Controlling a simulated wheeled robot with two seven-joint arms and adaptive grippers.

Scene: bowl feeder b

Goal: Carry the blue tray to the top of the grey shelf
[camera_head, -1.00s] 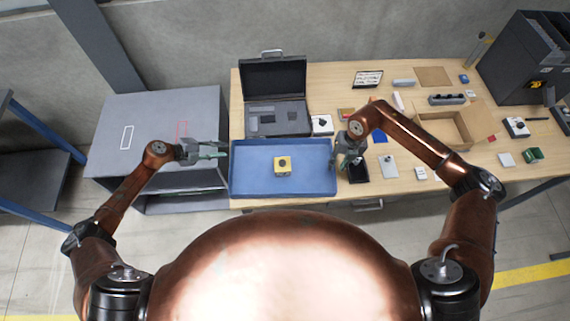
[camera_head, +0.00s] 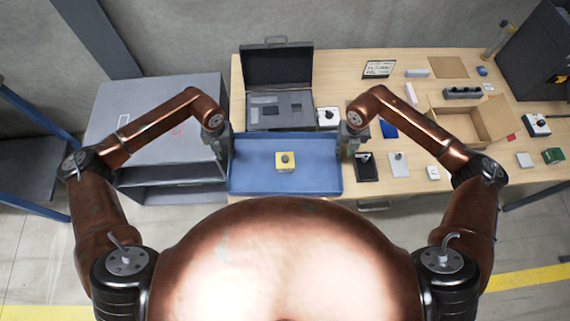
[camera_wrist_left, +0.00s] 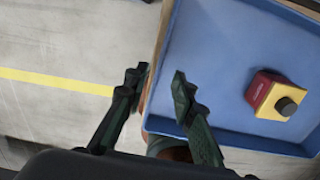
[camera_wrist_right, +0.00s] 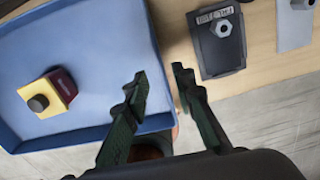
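The blue tray (camera_head: 315,172) lies on the front of the wooden table. It holds a small yellow-and-red box with a dark round knob (camera_head: 285,160). My left gripper (camera_head: 226,152) is at the tray's left wall; in the left wrist view its open fingers (camera_wrist_left: 158,84) are on either side of that wall. My right gripper (camera_head: 351,150) is at the right wall; in the right wrist view its open fingers (camera_wrist_right: 160,80) are on either side of it. Contact with the walls cannot be told. The grey shelf (camera_head: 160,100) stands left of the table, its top largely bare.
An open dark case (camera_head: 277,75) stands behind the tray. A black device (camera_head: 367,170) lies close to the tray's right side, near my right gripper. A cardboard box (camera_head: 465,125) and several small parts fill the table's right. A blue-framed rack (camera_head: 35,115) stands far left.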

